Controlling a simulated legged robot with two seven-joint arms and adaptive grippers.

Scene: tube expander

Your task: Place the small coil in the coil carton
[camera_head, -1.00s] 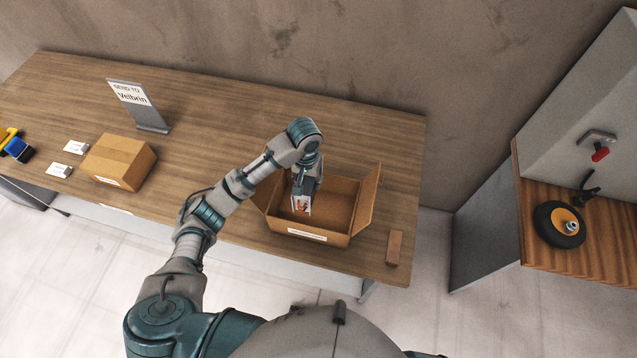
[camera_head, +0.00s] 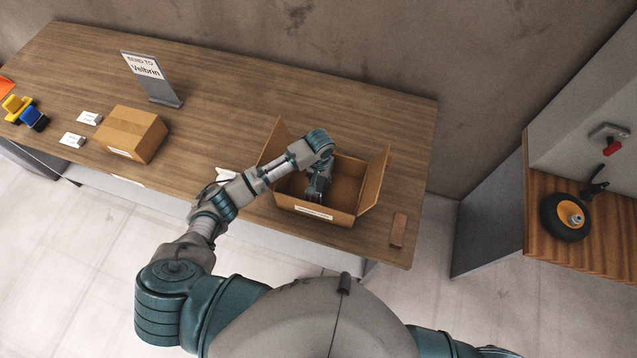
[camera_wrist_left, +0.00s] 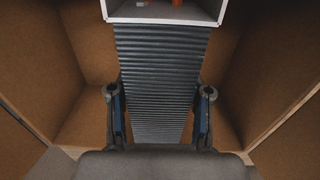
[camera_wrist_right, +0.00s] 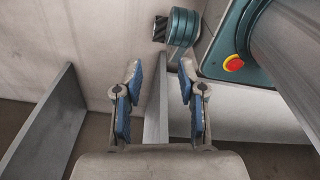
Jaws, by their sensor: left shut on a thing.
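The open carton (camera_head: 345,213) stands near the table's front right with its flaps up and a white label on its front wall. My left gripper (camera_head: 317,192) points down inside it. Whether the coil touches the carton floor I cannot tell. My right gripper (camera_wrist_right: 160,85) is open and empty, away from the table.
A closed carton (camera_head: 133,130) and a "SEND TO Velbrin" sign (camera_head: 148,78) stand on the table (camera_head: 240,95). A small brown block (camera_head: 398,230) lies right of the open carton. Blue and yellow items (camera_head: 30,115) are at far left. A wooden shelf with a wheel (camera_head: 566,218) is at right.

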